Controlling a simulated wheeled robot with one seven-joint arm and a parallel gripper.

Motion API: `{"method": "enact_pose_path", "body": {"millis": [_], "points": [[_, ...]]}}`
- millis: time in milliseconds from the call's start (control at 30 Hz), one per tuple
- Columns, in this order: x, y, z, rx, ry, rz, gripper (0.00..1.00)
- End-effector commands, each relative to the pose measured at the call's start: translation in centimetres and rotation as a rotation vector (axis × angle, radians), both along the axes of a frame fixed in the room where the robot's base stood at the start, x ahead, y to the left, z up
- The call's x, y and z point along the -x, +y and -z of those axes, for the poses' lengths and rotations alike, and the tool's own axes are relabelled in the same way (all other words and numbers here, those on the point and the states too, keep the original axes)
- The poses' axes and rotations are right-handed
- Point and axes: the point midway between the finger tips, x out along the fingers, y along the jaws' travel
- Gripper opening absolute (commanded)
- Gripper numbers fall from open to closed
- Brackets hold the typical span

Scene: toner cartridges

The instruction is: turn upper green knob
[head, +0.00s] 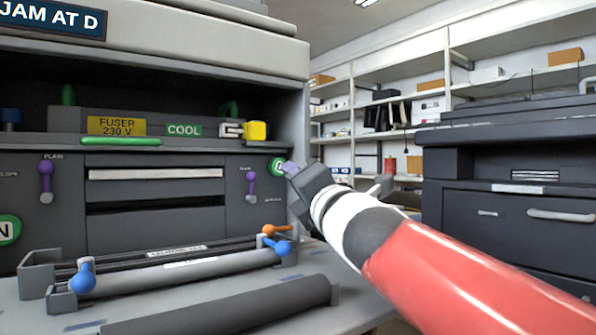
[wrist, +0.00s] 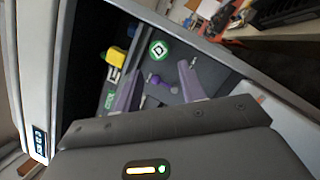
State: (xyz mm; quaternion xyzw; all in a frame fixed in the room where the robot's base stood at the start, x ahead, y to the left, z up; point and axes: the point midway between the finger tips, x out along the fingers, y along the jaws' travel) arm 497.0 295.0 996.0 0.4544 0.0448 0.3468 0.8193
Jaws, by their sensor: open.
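A round green knob marked D (head: 277,165) sits at the right end of the dark front panel, partly hidden behind my gripper (head: 291,168). In the wrist view the D knob (wrist: 158,49) shows whole, just beyond the fingertips. My gripper (wrist: 160,68) is open and empty, its two purple fingers apart. The gap between knob and fingers is hard to judge. Another round green knob, marked N (head: 8,230), sits lower at the far left edge of the head view.
A purple lever (head: 251,186) is left of the D knob; it shows between my fingers in the wrist view (wrist: 155,79). A yellow block (head: 255,130) is above. A grey roller with blue (head: 83,278) and orange (head: 278,247) levers lies below. A dark machine (head: 510,190) stands right.

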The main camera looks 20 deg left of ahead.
Motion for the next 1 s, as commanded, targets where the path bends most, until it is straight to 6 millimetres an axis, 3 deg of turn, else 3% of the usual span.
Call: {"method": "enact_pose_path", "body": {"millis": [500, 867, 1000], "points": [[-5.3, 4.3, -1.9, 0.001, -0.001, 0.0, 0.41], [-5.8, 4.6, -1.9, -0.001, 0.0, 0.001, 0.41], [-5.8, 4.6, -1.9, 0.0, -0.001, 0.001, 0.24]]}}
